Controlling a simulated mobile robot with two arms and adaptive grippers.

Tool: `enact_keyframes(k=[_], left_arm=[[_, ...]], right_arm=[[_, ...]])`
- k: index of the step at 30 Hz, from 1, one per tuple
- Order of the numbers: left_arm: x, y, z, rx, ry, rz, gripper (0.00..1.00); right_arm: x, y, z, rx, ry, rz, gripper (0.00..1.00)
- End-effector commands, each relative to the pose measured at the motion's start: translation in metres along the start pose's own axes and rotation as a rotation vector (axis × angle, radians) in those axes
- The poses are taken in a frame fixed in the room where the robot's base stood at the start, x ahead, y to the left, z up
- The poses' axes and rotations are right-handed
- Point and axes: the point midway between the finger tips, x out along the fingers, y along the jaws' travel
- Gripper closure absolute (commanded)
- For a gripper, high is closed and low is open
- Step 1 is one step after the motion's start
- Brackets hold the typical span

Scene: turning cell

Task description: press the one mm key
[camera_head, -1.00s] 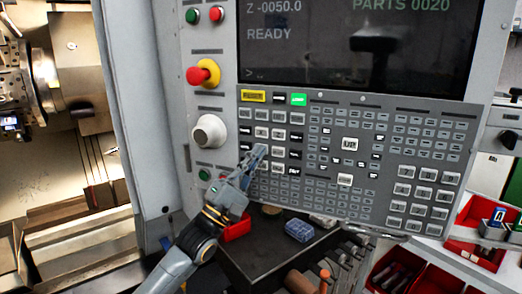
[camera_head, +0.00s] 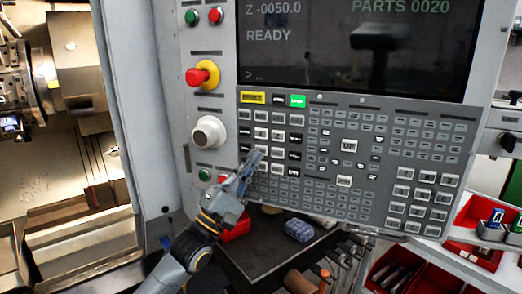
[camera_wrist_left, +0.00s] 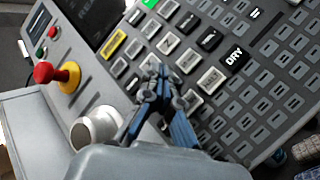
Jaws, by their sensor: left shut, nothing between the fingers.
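The grey control panel (camera_head: 335,190) carries rows of small keys. My left gripper (camera_head: 257,160) is shut and empty, with its fingertips over the left-hand group of keys. In the left wrist view the closed fingertips (camera_wrist_left: 158,85) stand over or against keys in that group and hide part of them. I cannot tell whether they touch a key. A black key reading DRY (camera_wrist_left: 236,58) lies to the right of the fingertips. The labels on the other keys near the fingers are too small to read, so I cannot pick out the one mm key. My right gripper is not in view.
A red emergency stop (camera_head: 203,75) on a yellow base and a round white knob (camera_head: 209,132) stick out left of the keys. The screen (camera_head: 360,40) is above, reading READY. A dark tray (camera_head: 265,250) with tools is below.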

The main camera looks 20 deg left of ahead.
Motion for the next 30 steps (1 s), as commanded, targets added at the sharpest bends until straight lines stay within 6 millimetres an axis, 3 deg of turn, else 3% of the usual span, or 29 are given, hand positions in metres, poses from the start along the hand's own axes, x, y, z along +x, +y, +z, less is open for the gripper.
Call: enact_keyframes(k=[13, 30], left_arm=[[-0.029, 0.022, 0.021, -0.001, 0.0, -0.001, 1.0], [-0.031, 0.021, 0.022, 0.003, 0.001, -0.003, 1.0]], right_arm=[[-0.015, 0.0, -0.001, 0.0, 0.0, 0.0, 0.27], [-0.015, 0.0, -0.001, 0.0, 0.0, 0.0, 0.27]])
